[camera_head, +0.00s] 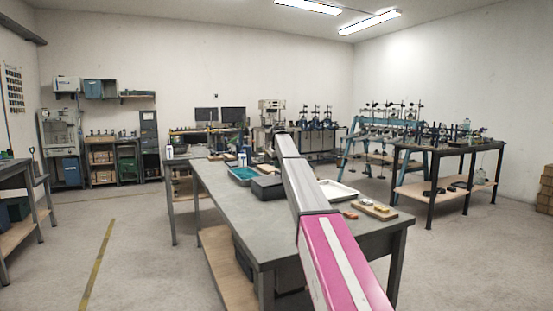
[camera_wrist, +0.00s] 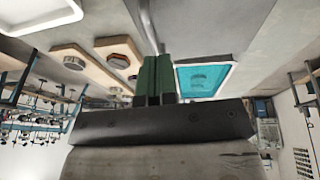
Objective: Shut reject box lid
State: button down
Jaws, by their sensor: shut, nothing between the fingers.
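A dark grey box (camera_head: 268,188), which looks like the reject box, stands on the long grey table (camera_head: 225,203) beside the teal tray, left of my arm. Its lid is hard to make out, and I cannot tell how far open it is. In the wrist view my gripper (camera_wrist: 157,60) shows two green fingers pressed together with nothing between them. A broad dark grey surface (camera_wrist: 200,28) lies past the fingertips; I cannot tell whether it is the lid. In the head view my arm reaches over the table and the gripper cannot be made out.
A teal tray (camera_head: 242,175) lies left of the box and shows in the wrist view (camera_wrist: 204,78). A white tray (camera_head: 335,190) and a wooden board with small blocks (camera_head: 374,209) are right of my arm. Bottles (camera_head: 242,158) stand farther back. The table's near left is clear.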

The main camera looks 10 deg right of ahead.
jog(key=shift+d+f, duration=0.1)
jog(key=shift+f, duration=0.4)
